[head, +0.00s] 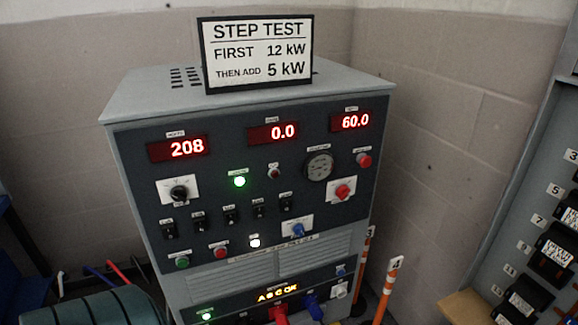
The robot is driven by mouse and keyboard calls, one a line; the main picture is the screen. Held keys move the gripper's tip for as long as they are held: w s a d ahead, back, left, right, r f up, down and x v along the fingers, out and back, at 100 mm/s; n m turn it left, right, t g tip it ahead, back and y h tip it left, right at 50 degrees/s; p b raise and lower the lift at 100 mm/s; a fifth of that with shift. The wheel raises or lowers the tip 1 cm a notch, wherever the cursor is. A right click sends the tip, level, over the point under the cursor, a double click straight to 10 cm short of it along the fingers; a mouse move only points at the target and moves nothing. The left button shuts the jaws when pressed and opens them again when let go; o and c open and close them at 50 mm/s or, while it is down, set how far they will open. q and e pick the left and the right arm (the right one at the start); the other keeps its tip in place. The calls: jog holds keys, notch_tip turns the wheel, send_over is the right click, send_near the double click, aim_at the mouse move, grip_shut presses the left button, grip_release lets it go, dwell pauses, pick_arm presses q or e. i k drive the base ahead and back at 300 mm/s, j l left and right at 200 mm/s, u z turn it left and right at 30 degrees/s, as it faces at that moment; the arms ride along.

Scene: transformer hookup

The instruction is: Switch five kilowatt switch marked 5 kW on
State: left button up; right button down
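A grey cabinet with a dark front panel (215,262) stands in the middle of the head view. A slanting row of several small black toggle switches crosses the panel, from the leftmost switch (169,229) to the rightmost switch (286,202). Small white labels sit above them, too small to read, so I cannot tell which is the 5 kW switch or how each is set. Red displays read 208 (178,148), 0.0 (273,133) and 60.0 (351,122). A green lamp (239,181) and a white lamp (255,243) are lit. Neither gripper is in view.
A sign (257,54) on top reads "STEP TEST, FIRST 12 kW, THEN ADD 5 kW". Red knobs, a black knob (179,193) and a blue knob (298,230) surround the switches. Orange-and-white posts (387,290) stand right of the cabinet. A breaker panel (530,200) is far right.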

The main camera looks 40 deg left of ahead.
aim_at(230, 218)
jog(key=u, duration=1.55)
